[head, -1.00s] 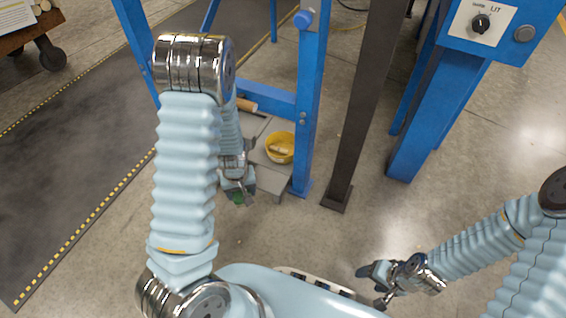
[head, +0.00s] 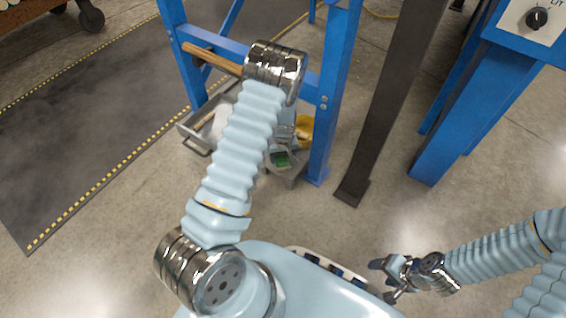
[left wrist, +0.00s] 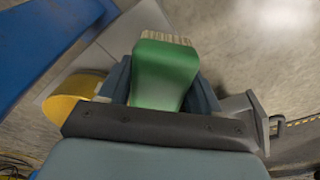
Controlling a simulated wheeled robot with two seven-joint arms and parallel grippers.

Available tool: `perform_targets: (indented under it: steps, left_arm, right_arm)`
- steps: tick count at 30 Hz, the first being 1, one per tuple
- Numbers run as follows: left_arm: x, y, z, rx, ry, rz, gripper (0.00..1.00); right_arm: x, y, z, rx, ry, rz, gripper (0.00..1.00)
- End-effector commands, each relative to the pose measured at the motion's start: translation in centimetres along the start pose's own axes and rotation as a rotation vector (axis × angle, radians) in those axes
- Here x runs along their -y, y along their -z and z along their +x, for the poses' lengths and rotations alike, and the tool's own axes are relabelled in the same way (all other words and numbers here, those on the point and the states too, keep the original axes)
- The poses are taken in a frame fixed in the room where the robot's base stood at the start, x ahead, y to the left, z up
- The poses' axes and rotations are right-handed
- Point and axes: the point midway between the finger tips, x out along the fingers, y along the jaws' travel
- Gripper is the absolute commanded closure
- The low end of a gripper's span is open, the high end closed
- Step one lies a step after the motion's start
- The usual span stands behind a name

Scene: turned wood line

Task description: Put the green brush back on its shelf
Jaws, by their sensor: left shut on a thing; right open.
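The green brush (head: 282,159) is in my left gripper (head: 280,150), low over the near end of the grey shelf (head: 290,181) at the foot of the blue frame. The left wrist view shows the green brush (left wrist: 165,75) between the two fingers, its pale bristles pointing away from the gripper. Grey shelf surface (left wrist: 92,58) shows behind it to the left. I cannot tell whether the brush touches the shelf. My left arm hides part of the shelf. My right gripper (head: 384,280) is open and empty over the floor, lower right.
A yellow bowl (head: 304,124) sits on the shelf just beside my left gripper. A grey tray (head: 196,148) with a pale thing lies left of my arm. A blue post (head: 334,90) and a dark post (head: 385,110) stand close on the right.

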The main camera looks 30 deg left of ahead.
Motion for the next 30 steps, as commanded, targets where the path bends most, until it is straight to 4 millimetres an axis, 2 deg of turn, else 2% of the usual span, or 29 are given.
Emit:
perform_targets:
  steps: [8, 19, 20, 24, 25, 30]
  left_arm:
    - [-0.3, -0.1, 3.6, 0.002, 0.001, 0.001, 0.85]
    - [-0.4, -0.1, 4.1, 0.001, 0.000, 0.001, 0.85]
    - [-0.3, -0.1, 4.1, 0.001, 0.000, 0.001, 0.35]
    - [-0.3, -0.1, 4.0, 0.001, 0.000, 0.001, 0.14]
    - [-0.3, -0.1, 4.0, 0.001, 0.000, 0.001, 0.11]
    - [-0.3, -0.1, 3.9, 0.001, 0.000, 0.001, 0.11]
  right_arm:
    - [-0.3, 0.0, 0.9, -0.003, 0.000, 0.000, 0.37]
    - [-0.5, 0.1, 1.2, -0.003, 0.000, 0.000, 0.37]
    - [-0.4, 0.1, 1.1, -0.003, 0.000, 0.001, 0.37]
    - [-0.4, 0.1, 1.0, -0.003, 0.000, 0.001, 0.37]
    - [-0.4, 0.1, 1.0, -0.003, 0.000, 0.000, 0.37]
    - [-0.4, 0.1, 1.0, -0.003, 0.000, 0.000, 0.37]
